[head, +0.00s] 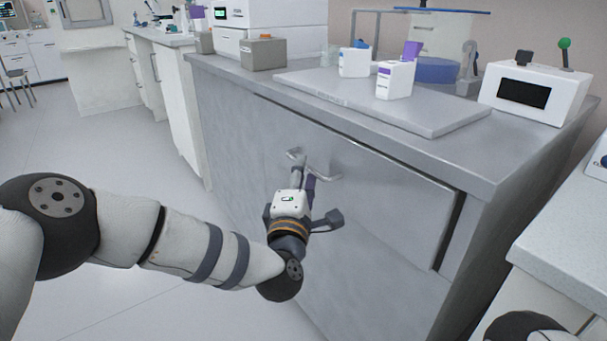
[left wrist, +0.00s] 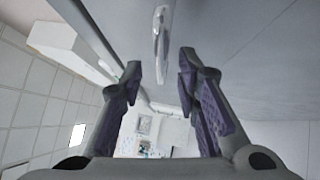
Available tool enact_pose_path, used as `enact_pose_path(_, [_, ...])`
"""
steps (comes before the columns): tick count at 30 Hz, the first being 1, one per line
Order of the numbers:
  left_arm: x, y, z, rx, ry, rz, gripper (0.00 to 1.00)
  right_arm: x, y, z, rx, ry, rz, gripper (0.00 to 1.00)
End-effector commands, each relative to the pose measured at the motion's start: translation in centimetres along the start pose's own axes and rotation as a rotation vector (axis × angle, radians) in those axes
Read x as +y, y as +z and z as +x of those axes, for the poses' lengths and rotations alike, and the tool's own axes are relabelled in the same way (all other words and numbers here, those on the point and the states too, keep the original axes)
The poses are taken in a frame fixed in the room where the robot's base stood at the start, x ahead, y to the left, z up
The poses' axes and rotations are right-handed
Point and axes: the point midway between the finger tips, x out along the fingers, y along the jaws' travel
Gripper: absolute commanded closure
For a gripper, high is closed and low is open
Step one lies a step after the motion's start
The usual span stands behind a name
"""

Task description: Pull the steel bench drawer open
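The steel bench (head: 480,170) has a wide grey drawer front (head: 390,195) below its top. The drawer looks shut, with a dark seam along its top and right edges. A bar handle (head: 322,172) sticks out from the upper left part of the front. My left gripper (head: 304,176) is at the handle and hides part of it. In the left wrist view, the fingers (left wrist: 160,78) are apart with nothing between them. My right gripper is out of view.
On the bench top are a grey plate (head: 440,118) with small bottles (head: 395,80), a white device with a dark screen (head: 535,92) and a grey box (head: 262,53). A white counter (head: 570,235) stands close at right. The floor (head: 150,240) at left is clear.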

Motion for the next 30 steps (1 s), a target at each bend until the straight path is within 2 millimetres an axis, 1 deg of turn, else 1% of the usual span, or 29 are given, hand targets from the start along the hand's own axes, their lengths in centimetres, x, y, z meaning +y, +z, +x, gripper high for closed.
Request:
enact_pose_path(1, [-0.2,0.0,0.6,0.0,-0.001,0.0,0.7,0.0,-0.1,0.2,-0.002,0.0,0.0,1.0])
enact_pose_path(4, [-0.1,0.1,1.3,-0.001,-0.002,0.0,0.7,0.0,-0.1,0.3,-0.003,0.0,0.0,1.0])
enact_pose_path(11, [0.0,0.0,1.4,-0.001,-0.002,0.0,0.7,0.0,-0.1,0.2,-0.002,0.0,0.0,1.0])
enact_pose_path(12, [0.0,0.0,1.4,-0.001,-0.002,0.001,0.75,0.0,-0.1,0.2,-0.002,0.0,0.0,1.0])
enact_pose_path(14, [-0.1,0.0,1.4,-0.001,-0.002,0.001,0.88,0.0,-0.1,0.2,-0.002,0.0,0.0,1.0])
enact_pose_path(15, [-0.1,0.0,1.4,-0.001,-0.002,0.001,0.97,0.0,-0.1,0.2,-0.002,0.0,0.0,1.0])
enact_pose_path(16, [-0.1,0.0,1.4,-0.001,-0.002,0.001,1.0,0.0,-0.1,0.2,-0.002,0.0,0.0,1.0])
enact_pose_path(25, [0.0,-0.1,1.3,-0.001,-0.002,0.001,1.0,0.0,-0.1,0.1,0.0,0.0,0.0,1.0])
enact_pose_path(30, [0.6,-1.1,0.2,-0.001,-0.002,0.002,1.0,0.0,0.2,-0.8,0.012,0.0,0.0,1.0])
